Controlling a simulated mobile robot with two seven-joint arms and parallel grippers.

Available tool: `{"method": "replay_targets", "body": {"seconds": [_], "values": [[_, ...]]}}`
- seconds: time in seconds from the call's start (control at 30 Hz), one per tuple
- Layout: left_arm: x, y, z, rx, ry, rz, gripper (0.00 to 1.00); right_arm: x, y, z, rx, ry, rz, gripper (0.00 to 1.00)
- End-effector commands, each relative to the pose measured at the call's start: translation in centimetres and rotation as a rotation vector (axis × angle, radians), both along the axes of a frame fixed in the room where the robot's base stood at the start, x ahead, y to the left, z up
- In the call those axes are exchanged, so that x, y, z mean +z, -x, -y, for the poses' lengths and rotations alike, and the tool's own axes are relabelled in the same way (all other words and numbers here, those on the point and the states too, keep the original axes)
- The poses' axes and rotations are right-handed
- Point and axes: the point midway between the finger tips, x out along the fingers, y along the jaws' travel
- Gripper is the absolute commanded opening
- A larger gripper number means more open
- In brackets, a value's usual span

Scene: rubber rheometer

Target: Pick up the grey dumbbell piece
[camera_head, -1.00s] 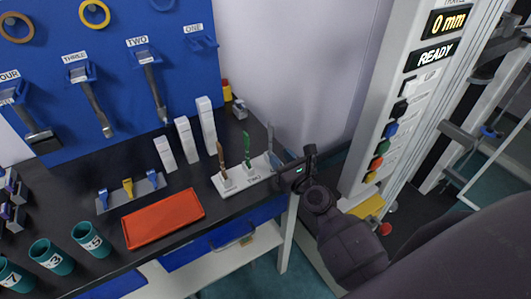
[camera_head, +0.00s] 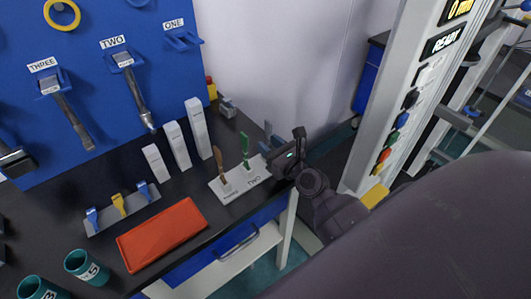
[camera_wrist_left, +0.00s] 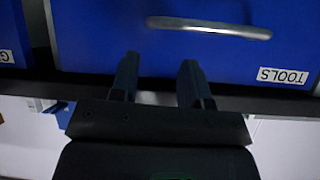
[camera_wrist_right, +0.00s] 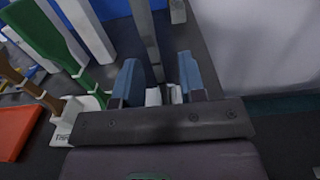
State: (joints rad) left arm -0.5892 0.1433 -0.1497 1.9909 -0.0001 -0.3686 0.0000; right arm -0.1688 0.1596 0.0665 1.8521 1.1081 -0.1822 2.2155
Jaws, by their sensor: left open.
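The grey dumbbell piece (camera_wrist_right: 146,35) stands upright in the right wrist view, its lower end at a white holder clip between my right fingers. My right gripper (camera_wrist_right: 160,82) is open around its lower part, with gaps visible on both sides. In the head view my right gripper (camera_head: 271,140) is at the right end of the white stand (camera_head: 233,190) and hides most of the grey piece. A brown piece (camera_head: 221,165) and a green piece (camera_head: 245,150) stand in the same stand. My left gripper (camera_wrist_left: 158,80) is open and empty in front of a blue drawer labelled TOOLS (camera_wrist_left: 220,55).
White upright blocks (camera_head: 176,145) stand behind the stand. A red tray (camera_head: 160,235) and teal cups (camera_head: 86,264) are to the left. The tester column (camera_head: 400,110) rises at the right. Tools hang on the blue wall board (camera_head: 100,80).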

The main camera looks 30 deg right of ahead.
Motion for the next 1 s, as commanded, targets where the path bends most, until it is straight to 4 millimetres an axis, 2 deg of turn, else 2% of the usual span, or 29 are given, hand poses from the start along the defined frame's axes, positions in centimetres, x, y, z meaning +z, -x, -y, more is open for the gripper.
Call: {"method": "replay_targets", "body": {"seconds": [0.03,0.2,0.3,0.67,0.87,1.0], "values": [[0.0,0.1,0.0,0.001,0.001,-0.002,0.43,0.0,0.0,0.0,0.000,0.000,0.000,0.37],[-0.4,0.8,-0.1,0.004,0.000,-0.014,0.43,0.0,0.0,0.0,0.000,0.000,0.000,0.11],[-0.5,1.1,-0.1,0.006,0.000,-0.020,0.43,0.0,0.0,0.0,0.000,0.000,0.000,0.00],[-0.2,0.8,-0.1,0.004,0.001,-0.014,0.43,0.2,-0.1,-0.1,0.000,-0.001,0.001,0.00],[1.5,0.2,0.0,0.003,0.001,-0.001,0.43,1.6,-0.4,-0.3,0.001,-0.002,0.005,0.00],[3.5,-0.1,0.0,0.002,0.001,0.010,0.43,3.1,-0.7,-0.8,0.002,-0.002,0.004,0.00]]}}
